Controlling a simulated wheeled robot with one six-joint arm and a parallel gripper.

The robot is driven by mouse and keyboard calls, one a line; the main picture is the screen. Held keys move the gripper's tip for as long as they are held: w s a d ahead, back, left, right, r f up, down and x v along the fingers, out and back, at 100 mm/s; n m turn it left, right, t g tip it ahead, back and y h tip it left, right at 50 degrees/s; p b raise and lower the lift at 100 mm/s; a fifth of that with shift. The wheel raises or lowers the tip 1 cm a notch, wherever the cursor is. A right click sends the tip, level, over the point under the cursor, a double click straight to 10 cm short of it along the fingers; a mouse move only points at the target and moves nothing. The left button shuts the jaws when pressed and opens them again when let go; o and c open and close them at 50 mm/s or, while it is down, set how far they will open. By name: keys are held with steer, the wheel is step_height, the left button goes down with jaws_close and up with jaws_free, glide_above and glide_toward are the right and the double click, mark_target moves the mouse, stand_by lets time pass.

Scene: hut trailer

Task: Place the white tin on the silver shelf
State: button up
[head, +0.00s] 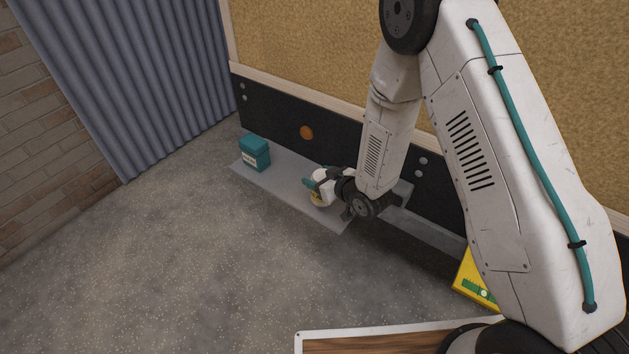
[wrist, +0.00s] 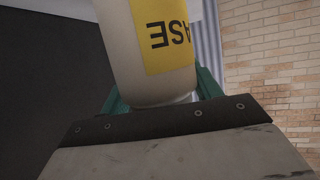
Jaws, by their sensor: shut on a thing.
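The white tin (wrist: 118,40) has a yellow label with black letters, upside down in the wrist view. In the head view the tin (head: 320,201) is small and partly covered by my gripper (head: 314,185). My gripper's teal fingers are shut on the tin, one on each side of it in the wrist view. The silver shelf (head: 285,186) is a long grey ledge along the dark lower wall. The tin shows over the shelf's right part, near its front edge. I cannot tell whether its base touches the shelf.
A teal box (head: 254,153) with a pale label stands at the shelf's left end. A yellow box (head: 470,280) is at the lower right, partly behind my arm. A wood-topped surface with a white rim (head: 330,336) is at the bottom. Shelf between teal box and tin is clear.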

steer(key=shift+w+a, duration=0.5)
steer(key=shift+w, duration=0.4)
steer(key=shift+f, duration=1.85)
steer(key=shift+f, duration=0.1)
steer(key=o, duration=1.3)
steer(key=shift+c, duration=0.2)
